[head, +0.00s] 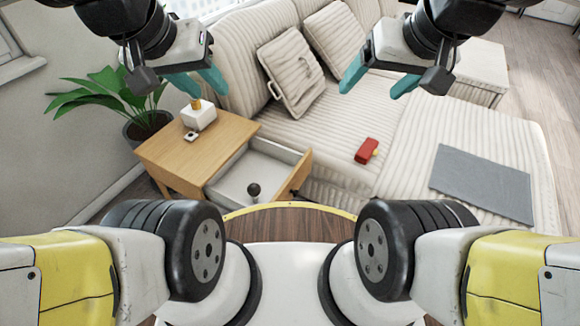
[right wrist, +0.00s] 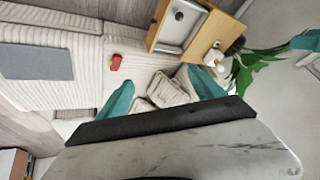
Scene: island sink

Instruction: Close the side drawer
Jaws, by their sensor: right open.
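The side drawer (head: 240,172) is pulled open from the wooden side table (head: 170,152), showing its white inside. Its wooden front panel (head: 294,178) faces right in the head view, beside the sofa. A small dark round-topped object (head: 254,190) is in the drawer. The drawer also shows at the top of the right wrist view (right wrist: 184,22). My left gripper (head: 212,92) is open and empty, high above the table's back. My right gripper (head: 370,92) is open and empty above the sofa, apart from the drawer. Its teal fingers (right wrist: 160,92) show in the right wrist view.
A white box-like item (head: 199,115) and a small item (head: 191,136) stand on the table. A potted plant (head: 118,95) is behind it. The striped sofa (head: 330,140) holds cushions (head: 291,72), a red object (head: 367,150) and a grey mat (head: 482,184).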

